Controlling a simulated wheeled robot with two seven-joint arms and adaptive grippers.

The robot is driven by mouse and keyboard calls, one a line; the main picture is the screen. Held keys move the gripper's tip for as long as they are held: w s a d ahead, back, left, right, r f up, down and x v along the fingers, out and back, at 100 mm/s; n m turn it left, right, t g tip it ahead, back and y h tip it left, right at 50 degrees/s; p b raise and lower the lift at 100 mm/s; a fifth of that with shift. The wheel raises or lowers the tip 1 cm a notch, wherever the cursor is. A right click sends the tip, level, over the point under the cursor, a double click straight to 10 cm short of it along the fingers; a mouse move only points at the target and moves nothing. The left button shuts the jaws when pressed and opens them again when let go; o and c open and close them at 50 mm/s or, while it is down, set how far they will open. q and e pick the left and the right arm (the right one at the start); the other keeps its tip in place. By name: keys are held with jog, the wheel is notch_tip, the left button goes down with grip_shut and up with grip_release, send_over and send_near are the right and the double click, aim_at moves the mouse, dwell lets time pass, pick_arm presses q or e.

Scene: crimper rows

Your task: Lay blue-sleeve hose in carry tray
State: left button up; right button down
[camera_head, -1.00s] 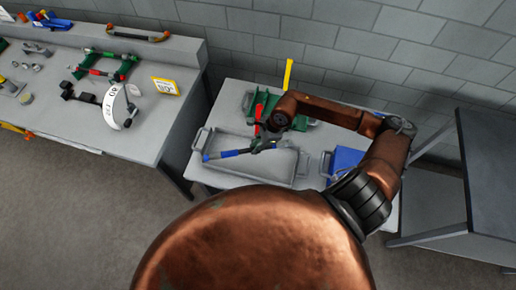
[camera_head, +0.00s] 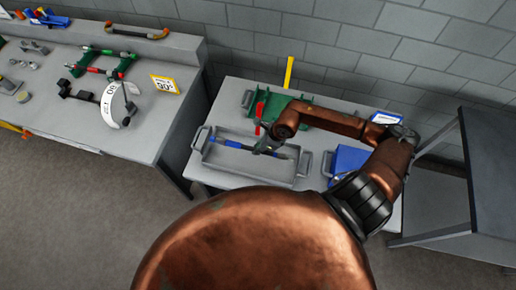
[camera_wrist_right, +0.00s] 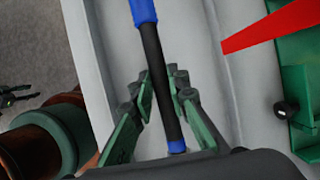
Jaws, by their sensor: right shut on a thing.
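The blue-sleeve hose (camera_head: 236,145) is black with blue sleeves and lies lengthwise within the outline of the grey carry tray (camera_head: 222,169). My right gripper (camera_head: 266,149) is shut on the hose's black stretch, right of the longer blue sleeve. In the right wrist view the hose (camera_wrist_right: 153,55) runs between the green finger pads of the gripper (camera_wrist_right: 163,95), over the pale tray floor (camera_wrist_right: 192,60). I cannot tell whether the hose touches that floor.
Behind the tray stands a green rack (camera_head: 325,118) with a red part (camera_head: 260,117). A blue bin (camera_head: 345,161) is right of the tray. A bench (camera_head: 145,140) with tools is at left, a grey stand (camera_head: 490,165) at right.

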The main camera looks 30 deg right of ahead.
aim_at(255, 158)
jog(key=shift+f+b, duration=1)
jog(key=shift+f, duration=0.35)
jog(key=shift+f+b, duration=1.4)
jog(key=shift+f, duration=0.45)
jog(key=shift+f, duration=0.15)
jog(key=c, duration=1.8)
grip_release()
jog(key=shift+f, duration=0.1)
jog(key=v, duration=1.1)
jog(key=shift+s+d+r, duration=0.1)
jog(key=shift+s+r, duration=0.1)
jog(key=shift+r, duration=0.35)
